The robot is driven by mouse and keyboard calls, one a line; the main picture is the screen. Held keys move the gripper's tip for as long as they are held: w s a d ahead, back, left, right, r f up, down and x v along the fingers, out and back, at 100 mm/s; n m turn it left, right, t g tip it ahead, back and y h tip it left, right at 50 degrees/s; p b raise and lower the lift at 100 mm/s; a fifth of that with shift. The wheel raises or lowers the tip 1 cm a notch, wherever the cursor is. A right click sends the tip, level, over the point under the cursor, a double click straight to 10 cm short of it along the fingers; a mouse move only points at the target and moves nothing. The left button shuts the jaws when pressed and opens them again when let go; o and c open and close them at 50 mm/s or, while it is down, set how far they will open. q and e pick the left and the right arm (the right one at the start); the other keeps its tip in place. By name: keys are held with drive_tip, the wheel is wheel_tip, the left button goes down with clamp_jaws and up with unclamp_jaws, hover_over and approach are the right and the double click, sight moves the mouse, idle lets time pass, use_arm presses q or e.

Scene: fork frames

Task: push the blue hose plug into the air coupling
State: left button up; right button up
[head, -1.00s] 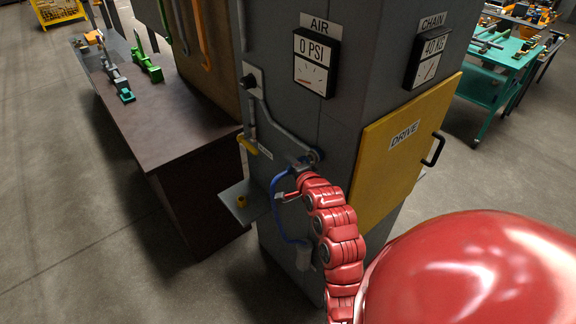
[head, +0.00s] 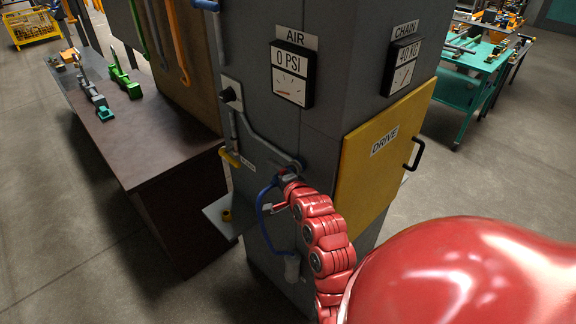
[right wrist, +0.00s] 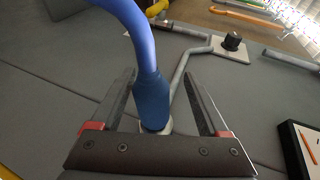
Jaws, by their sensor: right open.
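The blue hose plug (right wrist: 151,100) stands between the two fingers of my right gripper (right wrist: 158,100) in the right wrist view, with a gap on each side. Its lower end meets a pale metal ring, the air coupling (right wrist: 165,128); I cannot tell how deep the plug sits. In the head view my right gripper (head: 281,184) is at the end of the grey pipe on the column, and largely hides plug and coupling. The blue hose (head: 260,215) loops down from there to a grey cylinder (head: 292,266). My left gripper is not in view.
The AIR gauge (head: 292,74) reads 0 PSI. A yellow lever (head: 229,158) sits left of the pipe end, above a small grey shelf (head: 222,222). A yellow DRIVE door (head: 375,165) is to the right. A dark workbench (head: 135,155) stands at left.

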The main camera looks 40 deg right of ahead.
drive_tip(key=p+v, duration=1.3)
drive_tip(key=v, duration=0.3)
drive_tip(key=shift+s, duration=0.4)
